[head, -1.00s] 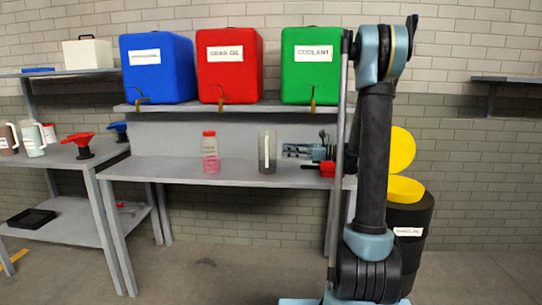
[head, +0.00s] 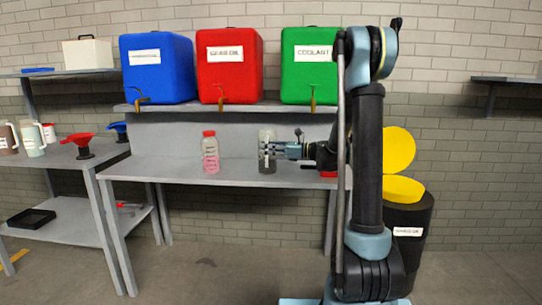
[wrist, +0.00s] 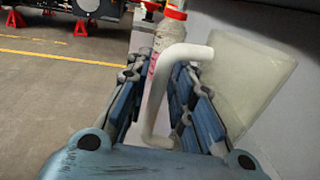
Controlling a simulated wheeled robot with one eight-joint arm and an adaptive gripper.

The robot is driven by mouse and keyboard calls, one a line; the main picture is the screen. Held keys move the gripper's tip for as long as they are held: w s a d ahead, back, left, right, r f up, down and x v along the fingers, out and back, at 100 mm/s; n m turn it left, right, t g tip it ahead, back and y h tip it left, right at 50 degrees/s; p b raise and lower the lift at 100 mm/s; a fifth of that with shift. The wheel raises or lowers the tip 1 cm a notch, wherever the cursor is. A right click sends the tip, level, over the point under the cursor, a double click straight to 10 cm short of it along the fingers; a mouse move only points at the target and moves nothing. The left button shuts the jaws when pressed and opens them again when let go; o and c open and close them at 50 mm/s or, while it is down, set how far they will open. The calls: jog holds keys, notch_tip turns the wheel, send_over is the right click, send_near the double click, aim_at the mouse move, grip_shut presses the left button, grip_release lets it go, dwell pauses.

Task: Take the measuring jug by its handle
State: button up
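The measuring jug (head: 267,164) is a clear, greyish vessel standing upright on the bench beneath the green tank. My gripper (head: 275,151) reaches in from the right at the jug's mid height. In the wrist view the jug's pale handle (wrist: 158,98) runs between my two blue-grey fingers (wrist: 160,105), and the translucent jug body (wrist: 262,68) is at the right. The fingers stand apart on either side of the handle, with a gap to the left finger. Contact with the right finger is hard to tell.
A red-capped bottle (head: 210,153) with pink liquid stands left of the jug, and beyond it in the wrist view (wrist: 172,40). Blue (head: 157,80), red (head: 230,80) and green (head: 308,85) tanks with taps sit on the shelf above. A red item (head: 328,174) lies near my arm.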

jog(key=shift+a, duration=0.1)
grip_shut()
